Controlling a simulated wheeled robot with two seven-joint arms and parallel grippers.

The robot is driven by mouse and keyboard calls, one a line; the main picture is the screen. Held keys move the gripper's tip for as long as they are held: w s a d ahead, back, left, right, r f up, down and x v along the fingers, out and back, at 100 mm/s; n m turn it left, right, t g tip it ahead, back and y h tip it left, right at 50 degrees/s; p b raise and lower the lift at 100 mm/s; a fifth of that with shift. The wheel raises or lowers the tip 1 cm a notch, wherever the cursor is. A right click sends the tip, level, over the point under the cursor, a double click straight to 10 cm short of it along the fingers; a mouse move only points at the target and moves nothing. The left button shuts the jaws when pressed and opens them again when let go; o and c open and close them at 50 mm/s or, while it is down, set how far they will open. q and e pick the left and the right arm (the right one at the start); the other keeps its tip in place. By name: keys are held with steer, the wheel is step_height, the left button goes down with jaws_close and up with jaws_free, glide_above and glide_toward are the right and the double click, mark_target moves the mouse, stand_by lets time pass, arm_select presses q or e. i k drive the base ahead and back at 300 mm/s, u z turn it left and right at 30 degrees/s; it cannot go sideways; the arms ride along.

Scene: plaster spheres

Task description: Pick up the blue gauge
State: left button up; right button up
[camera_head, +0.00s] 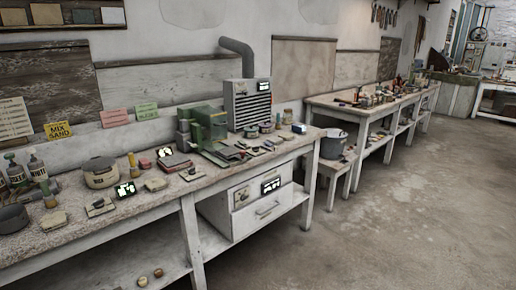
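A small blue item with a pale top (299,128) sits near the right end of the near workbench (160,201). It looks like it may be the blue gauge, but it is too small to tell for sure. Nothing touches it from above. Neither of my grippers is in view.
The bench holds a grey vented unit with a pipe (248,104), a green machine (205,125), a lidded pot (100,172) and bottles (38,170). A bucket (333,144) stands on a low stand beyond. A second cluttered bench (375,108) follows. The floor at right is clear.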

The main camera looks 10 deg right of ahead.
mark_target(299, 129)
steer(key=z, duration=1.05)
steer(key=i, duration=3.3)
steer(key=u, duration=1)
